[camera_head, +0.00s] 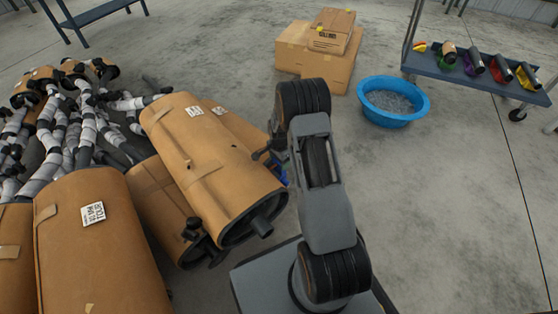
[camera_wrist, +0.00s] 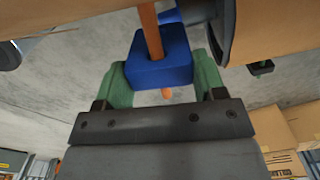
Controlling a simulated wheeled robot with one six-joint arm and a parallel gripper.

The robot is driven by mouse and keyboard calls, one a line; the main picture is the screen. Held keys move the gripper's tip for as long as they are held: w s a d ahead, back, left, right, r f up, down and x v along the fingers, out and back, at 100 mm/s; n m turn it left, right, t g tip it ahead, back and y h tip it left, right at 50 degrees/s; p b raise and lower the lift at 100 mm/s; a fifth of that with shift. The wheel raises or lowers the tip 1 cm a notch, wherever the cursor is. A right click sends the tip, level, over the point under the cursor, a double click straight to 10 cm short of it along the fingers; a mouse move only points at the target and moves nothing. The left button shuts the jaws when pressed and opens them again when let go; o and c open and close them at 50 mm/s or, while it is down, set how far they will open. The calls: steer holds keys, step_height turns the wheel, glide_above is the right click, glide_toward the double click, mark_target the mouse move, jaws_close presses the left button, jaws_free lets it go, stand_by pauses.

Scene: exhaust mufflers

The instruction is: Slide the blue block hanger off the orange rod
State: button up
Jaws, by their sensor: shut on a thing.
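The blue block hanger (camera_wrist: 163,64) is in the middle of the wrist view, between the two green fingers of my gripper (camera_wrist: 160,70), which is shut on it. The orange rod (camera_wrist: 151,30) runs through the block, and its tip (camera_wrist: 167,93) shows just past the block's near side. The block is still around the rod close to that end. In the head view only a small part of the blue hanger (camera_head: 280,174) shows beside the end of a wrapped muffler (camera_head: 205,160); my arm hides most of the gripper and the rod.
Wrapped mufflers crowd the left and front left, one (camera_head: 95,240) near me. A blue tub (camera_head: 393,101) and cardboard boxes (camera_head: 318,55) stand on the floor behind. A cart (camera_head: 480,72) with several coloured parts is at right. The floor at right is clear.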

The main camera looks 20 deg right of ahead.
steer(key=shift+r, duration=0.15)
steer(key=shift+c, duration=0.2)
steer(key=shift+d, duration=0.1)
steer(key=w+d+b, duration=0.1)
steer(key=w+d, duration=0.1)
steer(key=d, duration=0.6)
steer(key=shift+w+d, duration=0.15)
steer(key=shift+d, duration=0.1)
stand_by(1.3)
stand_by(0.6)
